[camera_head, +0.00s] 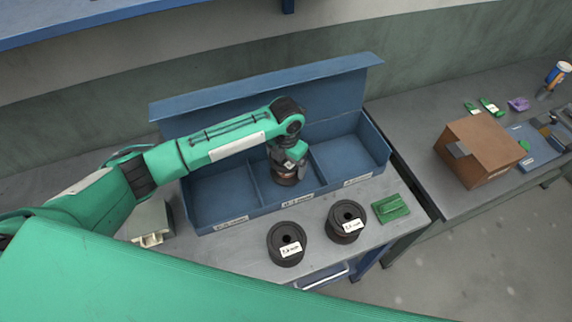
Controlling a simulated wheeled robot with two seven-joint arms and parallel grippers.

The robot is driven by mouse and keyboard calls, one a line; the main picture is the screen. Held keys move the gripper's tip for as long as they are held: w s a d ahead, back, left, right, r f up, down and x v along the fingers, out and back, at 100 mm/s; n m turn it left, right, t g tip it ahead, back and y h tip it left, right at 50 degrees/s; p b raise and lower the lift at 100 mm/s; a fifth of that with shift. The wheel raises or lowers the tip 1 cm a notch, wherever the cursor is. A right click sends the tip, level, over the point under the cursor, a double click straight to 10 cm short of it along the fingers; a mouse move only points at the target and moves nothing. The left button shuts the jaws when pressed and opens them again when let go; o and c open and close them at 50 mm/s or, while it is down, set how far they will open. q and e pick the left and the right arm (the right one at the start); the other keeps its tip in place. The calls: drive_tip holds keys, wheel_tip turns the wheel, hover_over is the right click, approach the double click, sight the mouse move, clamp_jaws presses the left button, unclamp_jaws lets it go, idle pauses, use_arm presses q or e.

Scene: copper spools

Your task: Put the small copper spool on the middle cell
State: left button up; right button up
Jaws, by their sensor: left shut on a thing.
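A blue box (207,226) with three cells and a raised back stands on the grey table. My left arm reaches in from the left, and my left gripper (284,166) points down over the middle cell. It is shut on a small copper spool (286,180), a dark spool with a coppery band. The spool is in or just above the middle cell; I cannot tell whether it touches the floor. The gripper hides its top. The left cell (222,194) and right cell (345,155) look empty. My right gripper is not in view.
Two dark spools with white labels, one at the left (286,244) and one at the right (345,221), stand in front of the box. A green part (391,208) lies beside them. A cardboard box (478,150) stands on the right table.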

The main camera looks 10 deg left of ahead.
use_arm(q)
wheel_tip(320, 180, down, 2)
drive_tip(key=shift+p, duration=0.35)
drive_tip(key=shift+f, duration=0.2)
drive_tip(key=shift+f, duration=0.1)
drive_tip(key=o, duration=1.2)
drive_tip(key=shift+o, duration=0.2)
wheel_tip(320, 180, up, 7)
drive_tip(key=shift+f+b, duration=0.2)
drive_tip(key=shift+b, duration=1)
drive_tip(key=shift+r, duration=0.55)
